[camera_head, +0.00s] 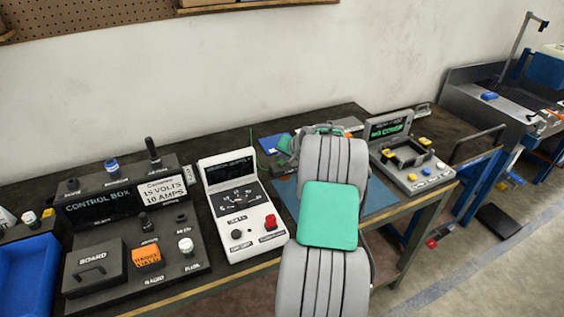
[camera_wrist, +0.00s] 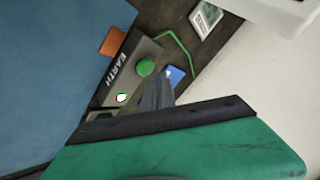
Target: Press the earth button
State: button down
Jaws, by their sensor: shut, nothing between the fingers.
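The earth button is a round green knob (camera_wrist: 146,67) on a small dark grey box (camera_wrist: 134,66) marked "EARTH" in the wrist view. A small white light with a green rim (camera_wrist: 122,98) sits on the same box. My gripper (camera_wrist: 158,88) is shut and empty. Its dark fingertips appear close beside the green knob, lower right of it in the picture. I cannot tell whether they touch the box. In the head view, my arm covers most of this area, and the button does not show there.
A blue mat (camera_wrist: 50,70) lies beside the box, with an orange piece (camera_wrist: 115,42) nearby. A green wire (camera_wrist: 181,48) bends past the knob. In the head view, a white meter (camera_head: 235,205) and a black control box (camera_head: 110,240) stand left of my arm. A grey tester (camera_head: 410,160) stands right.

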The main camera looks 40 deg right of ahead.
jog(key=shift+r, duration=0.1)
jog(key=shift+r+p, duration=1.3)
jog(key=shift+r, duration=1.6)
